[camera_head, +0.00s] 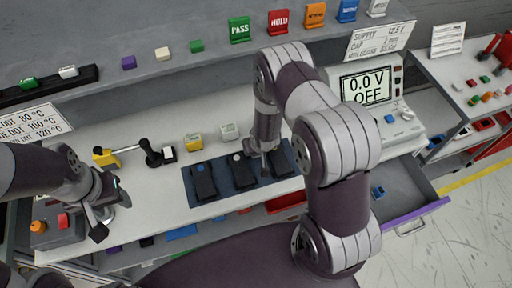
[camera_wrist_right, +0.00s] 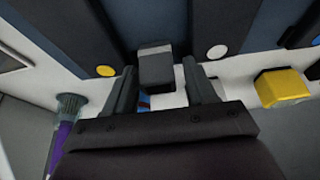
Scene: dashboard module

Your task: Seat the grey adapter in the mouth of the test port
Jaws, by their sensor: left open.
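A dark block with a grey band (camera_wrist_right: 155,66) shows between the two fingers of my right gripper (camera_wrist_right: 162,88) in the right wrist view. White bench shows between the block and the right-hand finger. I cannot tell whether this block is the grey adapter or the test port. In the head view my right gripper (camera_head: 264,152) points down over the blue mat, partly hidden by its arm. A pale grey block (camera_head: 229,131) stands left of it, beside a yellow block (camera_head: 194,142). My left gripper (camera_head: 100,208) is open at the bench's left end, apart from these blocks.
Black devices (camera_head: 204,182) lie on the blue mat (camera_head: 190,188). A tester (camera_head: 368,92) reading 0.0 V OFF stands at the right, above an open drawer (camera_head: 420,208). A shelf with coloured blocks runs along the back.

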